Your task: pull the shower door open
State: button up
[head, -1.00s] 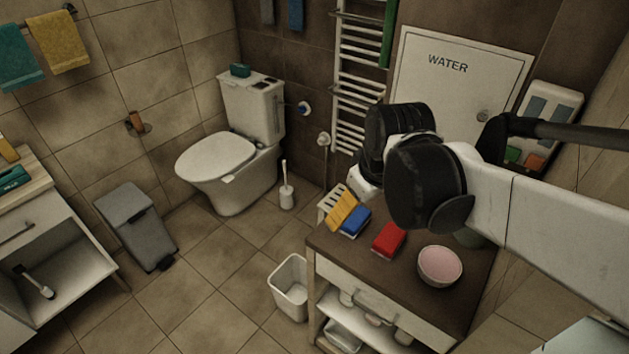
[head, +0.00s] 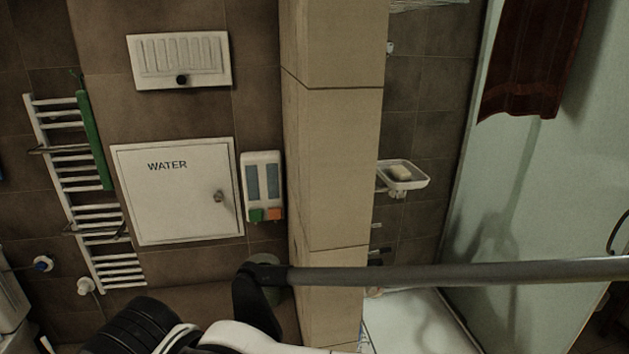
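The shower door appears as a large pale green, frosted glass panel (head: 560,190) at the right of the head view. A dark curved handle (head: 617,233) shows at the right picture edge, partly cut off. A red-brown towel (head: 532,60) hangs over the upper part of the glass. I cannot tell whether the door is fully shut. Black and white links of my arm show at the bottom left, well away from the handle. My gripper is not in view.
A dark grey bar crosses in front of the beige pillar (head: 332,150) and the glass. Left of the glass are a soap dish (head: 403,176) and a white shower floor (head: 415,322). A WATER panel (head: 175,205), a dispenser (head: 262,190) and a towel radiator (head: 75,170) are farther left.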

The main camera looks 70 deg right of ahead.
aim_at(569, 199)
jog(key=k+j+z, duration=0.35)
jog(key=k+z, duration=0.2)
jog(key=z, duration=3.45)
jog(key=i+l, duration=0.15)
jog(key=i, duration=0.25)
jog(key=i+l+u, duration=0.1)
jog(key=i, duration=0.25)
jog(key=i+l+u, duration=0.1)
jog(key=i+l, duration=0.2)
jog(key=i, duration=0.05)
